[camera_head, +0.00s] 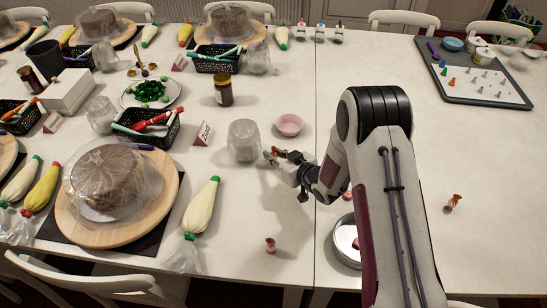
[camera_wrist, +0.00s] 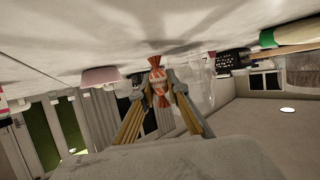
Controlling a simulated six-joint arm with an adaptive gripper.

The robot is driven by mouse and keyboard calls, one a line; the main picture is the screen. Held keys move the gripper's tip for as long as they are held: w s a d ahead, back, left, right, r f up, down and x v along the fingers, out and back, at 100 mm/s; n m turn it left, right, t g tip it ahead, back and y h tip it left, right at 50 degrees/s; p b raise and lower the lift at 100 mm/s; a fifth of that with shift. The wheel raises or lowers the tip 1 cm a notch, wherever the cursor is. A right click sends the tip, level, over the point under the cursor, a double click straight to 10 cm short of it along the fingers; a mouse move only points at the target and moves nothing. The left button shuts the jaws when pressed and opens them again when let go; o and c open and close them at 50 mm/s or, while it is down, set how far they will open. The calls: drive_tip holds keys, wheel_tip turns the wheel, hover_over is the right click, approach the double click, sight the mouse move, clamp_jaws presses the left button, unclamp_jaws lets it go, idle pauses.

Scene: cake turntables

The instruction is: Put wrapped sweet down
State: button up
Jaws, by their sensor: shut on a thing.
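A wrapped sweet (camera_wrist: 158,88) in red-orange and white paper is between the fingertips of my gripper (camera_wrist: 157,98) in the wrist view, which shows the table upside down at the top. My gripper is shut on it. In the head view my gripper (camera_head: 274,157) is low over the table, just right of a clear plastic cup (camera_head: 243,141) and in front of a pink bowl (camera_head: 289,125). The sweet is small there, at the fingertips. One end of it is close to the tabletop; I cannot tell whether it touches.
Other wrapped sweets stand on the table, one at the front (camera_head: 270,245) and one at the right (camera_head: 453,203). A round metal tin (camera_head: 343,240) is partly behind my arm. A bagged cake on a wooden turntable (camera_head: 165,195) stands left. The table in front of my gripper is mostly clear.

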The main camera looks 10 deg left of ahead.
drive_tip(key=shift+f, duration=0.8)
drive_tip(key=shift+f, duration=0.1)
drive_tip(key=o, duration=0.8)
drive_tip(key=shift+v, duration=6.05)
